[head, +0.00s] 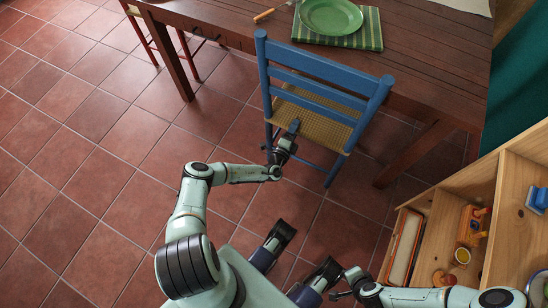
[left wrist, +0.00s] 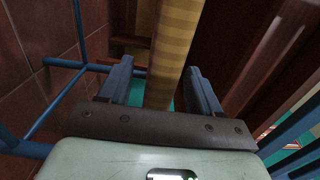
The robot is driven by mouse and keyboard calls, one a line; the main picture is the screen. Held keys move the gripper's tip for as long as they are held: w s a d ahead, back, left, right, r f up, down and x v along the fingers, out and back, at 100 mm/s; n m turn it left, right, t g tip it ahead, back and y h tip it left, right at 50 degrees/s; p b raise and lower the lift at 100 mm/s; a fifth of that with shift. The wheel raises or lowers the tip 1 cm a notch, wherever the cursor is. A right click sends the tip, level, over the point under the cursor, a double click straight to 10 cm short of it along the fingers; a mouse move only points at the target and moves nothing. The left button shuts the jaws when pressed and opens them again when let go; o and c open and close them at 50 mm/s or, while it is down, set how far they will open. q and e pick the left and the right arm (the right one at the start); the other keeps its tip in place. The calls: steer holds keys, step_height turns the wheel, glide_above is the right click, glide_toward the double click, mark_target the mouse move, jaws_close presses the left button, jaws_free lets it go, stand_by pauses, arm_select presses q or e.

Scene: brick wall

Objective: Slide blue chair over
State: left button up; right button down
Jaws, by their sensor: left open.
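The blue chair (head: 318,66) stands at the near edge of the wooden table, its backrest towards me and its woven seat (head: 325,118) partly under the tabletop. My left gripper (head: 294,127) is at the left rear of the seat, low behind the backrest. In the left wrist view the seat's tan woven edge (left wrist: 173,45) runs between the two open fingers, with a gap visible beside it. I cannot tell if a finger touches it. Blue chair legs and rungs (left wrist: 72,64) show at the left there. My right gripper (head: 343,284) is at the bottom, away from the chair; its jaws are unclear.
The wooden table (head: 430,65) holds a green plate (head: 331,14) on a striped mat (head: 365,40) and an orange-handled utensil (head: 266,14). A red chair (head: 150,42) stands at the upper left. A wooden shelf (head: 512,190) with toys is at the right. The tiled floor at the left is clear.

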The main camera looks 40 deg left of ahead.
arm_select(q)
steer(key=shift+s+r+p, duration=0.1)
steer(key=shift+s+p, duration=0.2)
steer(key=p+v, duration=0.5)
steer(key=v, duration=0.6)
steer(key=shift+s, duration=0.2)
steer(key=shift+s+d, duration=0.1)
steer(key=shift+d, duration=0.05)
